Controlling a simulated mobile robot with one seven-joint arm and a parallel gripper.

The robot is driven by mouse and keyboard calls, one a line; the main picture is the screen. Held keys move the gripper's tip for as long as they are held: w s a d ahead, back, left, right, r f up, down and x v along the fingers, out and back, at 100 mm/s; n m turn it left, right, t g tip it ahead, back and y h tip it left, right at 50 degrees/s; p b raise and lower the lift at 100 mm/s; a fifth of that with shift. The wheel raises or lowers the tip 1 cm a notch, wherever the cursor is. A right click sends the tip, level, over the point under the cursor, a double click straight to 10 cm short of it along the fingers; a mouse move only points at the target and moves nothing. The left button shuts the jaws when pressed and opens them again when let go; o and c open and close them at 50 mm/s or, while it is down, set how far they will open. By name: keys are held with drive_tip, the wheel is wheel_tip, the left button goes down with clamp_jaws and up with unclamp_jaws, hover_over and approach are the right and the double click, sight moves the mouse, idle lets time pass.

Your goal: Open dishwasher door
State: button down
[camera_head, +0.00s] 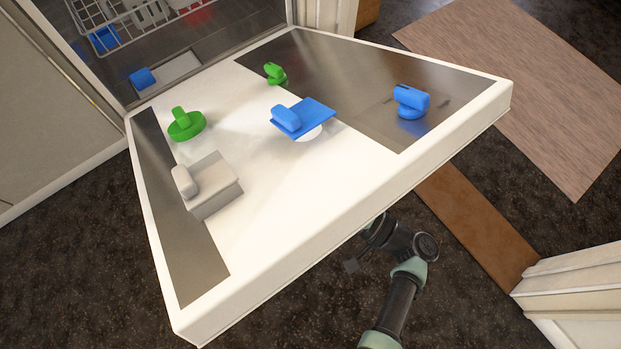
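The dishwasher door (235,262) is swung down wide open and lies almost flat, its white inner face up. Its hinge side meets the dishwasher opening at the upper left. Blue, green and grey fittings stand on the inner face. My gripper (368,238) is at the door's front edge, low and right of the middle. It is small and dark and partly hidden by the edge. I cannot tell whether its fingers are open or shut, or whether it touches the door.
A white wire rack (118,22) with dishes is inside the dishwasher. A pale cabinet panel (45,120) stands at left. A wood-patterned mat (530,90) lies on the dark floor at right. A white cabinet corner (575,285) is at lower right. Dark floor (90,270) is clear at lower left.

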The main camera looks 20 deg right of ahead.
drive_tip(key=shift+w+f, duration=0.1)
idle(0.3)
drive_tip(key=c, duration=0.7)
unclamp_jaws()
drive_tip(key=shift+o, duration=0.2)
drive_tip(key=shift+d, duration=0.1)
drive_tip(key=v, duration=0.7)
drive_tip(key=shift+s+p, duration=0.25)
drive_tip(key=shift+p, duration=0.2)
